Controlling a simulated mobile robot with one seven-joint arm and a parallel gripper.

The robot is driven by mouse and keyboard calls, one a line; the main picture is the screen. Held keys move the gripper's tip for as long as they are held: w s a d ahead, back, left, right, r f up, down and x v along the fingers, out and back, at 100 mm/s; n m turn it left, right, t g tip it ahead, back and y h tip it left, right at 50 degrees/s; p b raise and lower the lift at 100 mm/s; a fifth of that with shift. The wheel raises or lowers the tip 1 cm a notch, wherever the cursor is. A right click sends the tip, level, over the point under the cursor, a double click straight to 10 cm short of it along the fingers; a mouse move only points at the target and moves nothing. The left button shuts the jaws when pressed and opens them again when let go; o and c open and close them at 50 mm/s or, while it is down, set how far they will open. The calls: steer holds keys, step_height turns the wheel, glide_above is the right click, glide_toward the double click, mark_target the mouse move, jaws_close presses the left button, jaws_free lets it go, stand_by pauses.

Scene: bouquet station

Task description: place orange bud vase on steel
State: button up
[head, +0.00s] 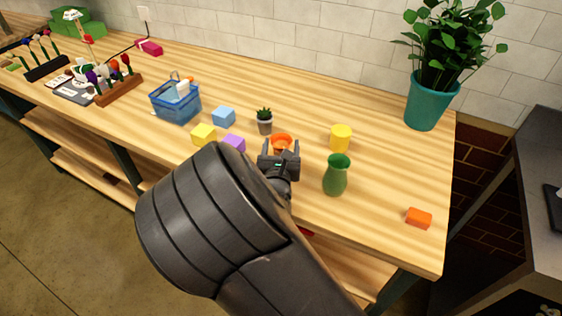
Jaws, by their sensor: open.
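An orange round-rimmed object (281,138), seemingly the orange bud vase, stands on the wooden table just beyond my gripper. My gripper (281,150) is open, with its two fingers on either side of the lower part of the orange object in the picture. The gripper hides most of its body, and I cannot tell whether the fingers touch it. A dark grey, metal-looking bench top (540,150) lies at the far right, across a gap from the wooden table. I cannot tell for certain that it is the steel.
Near my gripper stand a small potted succulent (265,126), a yellow cylinder (340,138), a green vase (336,176) and a purple block (235,142). A blue basket (175,103) stands left. A large teal planter (430,104) stands back right. An orange block (418,217) lies front right.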

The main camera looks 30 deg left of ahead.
steer(key=shift+w+a, duration=0.2)
steer(key=shift+w, duration=0.35)
jaws_close()
stand_by(0.4)
